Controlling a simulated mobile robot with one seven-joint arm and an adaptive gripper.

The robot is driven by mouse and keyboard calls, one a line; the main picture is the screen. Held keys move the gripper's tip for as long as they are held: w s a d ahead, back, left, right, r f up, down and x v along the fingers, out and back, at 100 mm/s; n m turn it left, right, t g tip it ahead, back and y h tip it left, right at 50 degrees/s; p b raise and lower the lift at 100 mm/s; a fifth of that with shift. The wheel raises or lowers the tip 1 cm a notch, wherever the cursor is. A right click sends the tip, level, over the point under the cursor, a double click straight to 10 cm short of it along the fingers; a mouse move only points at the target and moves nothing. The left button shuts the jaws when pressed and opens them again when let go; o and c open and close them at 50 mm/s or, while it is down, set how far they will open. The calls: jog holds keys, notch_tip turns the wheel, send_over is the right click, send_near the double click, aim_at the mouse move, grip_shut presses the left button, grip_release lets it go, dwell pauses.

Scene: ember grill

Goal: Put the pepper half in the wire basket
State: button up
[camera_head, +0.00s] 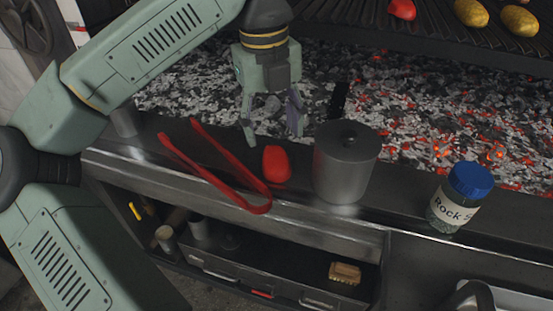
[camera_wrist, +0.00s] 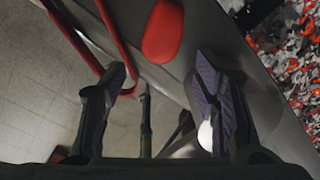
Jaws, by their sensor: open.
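A red pepper half (camera_head: 277,164) lies on the dark metal ledge in front of the coals, between red tongs and a grey metal canister. In the wrist view the pepper half (camera_wrist: 162,32) shows at the top, beyond and between my fingertips. My gripper (camera_head: 271,132) points down above and behind the pepper half, near the edge of the coals. Its fingers are apart with nothing between them; it also shows in the wrist view (camera_wrist: 160,95). Another red piece (camera_head: 402,9) lies on the grill grate. I cannot make out a wire basket in either view.
Red tongs (camera_head: 225,170) lie left of the pepper half; the canister (camera_head: 346,165) stands close on its right. A blue-capped rock salt jar (camera_head: 459,198) is farther right. Glowing coals (camera_head: 420,110) lie behind the ledge. Yellow potato-like pieces (camera_head: 520,20) sit on the grate (camera_head: 440,28).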

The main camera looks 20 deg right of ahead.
aim_at(277, 162)
jog(key=f, duration=0.3)
jog(key=f+p, duration=0.1)
jog(key=f, duration=0.4)
jog(key=shift+d+f+p, duration=0.3)
jog(key=shift+d+p, duration=0.05)
jog(key=shift+d, duration=0.05)
jog(key=shift+c, duration=0.3)
jog(key=c, duration=0.9)
jog(key=shift+r, duration=0.1)
notch_tip(277, 162, up, 18)
jog(key=shift+f+b, duration=0.1)
jog(key=shift+b, duration=0.7)
